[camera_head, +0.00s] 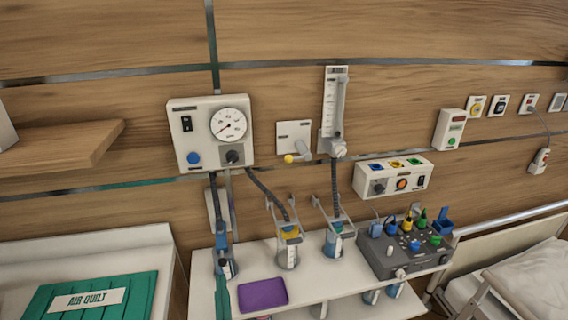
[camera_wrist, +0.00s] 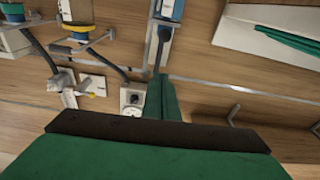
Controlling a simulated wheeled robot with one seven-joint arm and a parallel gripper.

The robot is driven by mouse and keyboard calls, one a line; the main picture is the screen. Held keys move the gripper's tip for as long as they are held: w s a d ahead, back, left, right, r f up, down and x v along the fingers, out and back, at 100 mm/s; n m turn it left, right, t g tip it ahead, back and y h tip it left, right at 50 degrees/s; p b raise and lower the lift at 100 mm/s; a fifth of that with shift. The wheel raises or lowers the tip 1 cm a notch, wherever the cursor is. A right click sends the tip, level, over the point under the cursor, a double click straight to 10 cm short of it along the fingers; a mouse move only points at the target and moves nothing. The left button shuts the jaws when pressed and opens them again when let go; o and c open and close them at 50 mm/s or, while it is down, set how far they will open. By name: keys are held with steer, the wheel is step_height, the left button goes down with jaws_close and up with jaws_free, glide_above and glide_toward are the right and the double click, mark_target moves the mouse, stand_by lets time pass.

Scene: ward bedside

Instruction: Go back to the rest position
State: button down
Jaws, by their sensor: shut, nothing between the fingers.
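My gripper (camera_wrist: 163,80) shows in the wrist view as green fingers pressed together, rising from a dark bar and a broad green body at the bottom. It is shut and nothing shows between the fingers. It points at the wood-panelled wall area, and the picture there is turned upside down. The fingers partly cover the dial box, whose lower knob (camera_wrist: 135,97) shows beside them. I cannot make out my arm or gripper in the head view.
The head view shows a dial box (camera_head: 182,134), a flow tube (camera_head: 329,105) and a button panel (camera_head: 363,186) on the wall. Below, a white shelf (camera_head: 262,262) holds several canisters, a purple pad (camera_head: 263,293) and a grey console (camera_head: 378,263). A green quilt (camera_head: 60,285) lies left; a bed (camera_head: 535,285) stands right.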

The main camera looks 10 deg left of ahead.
steer(key=s+d+f+m+g+h, duration=0.1)
steer(key=s+d+f+m+h, duration=0.25)
steer(key=s+d+f, duration=1.05)
steer(key=s+d+g+h, duration=0.1)
steer(key=s+d, duration=0.2)
steer(key=s, duration=0.6)
steer(key=s+d+m+g+h, duration=0.1)
steer(key=s+d, duration=0.3)
steer(key=s, duration=0.6)
steer(key=shift+d+r+h, duration=0.15)
steer(key=shift+h, duration=0.6)
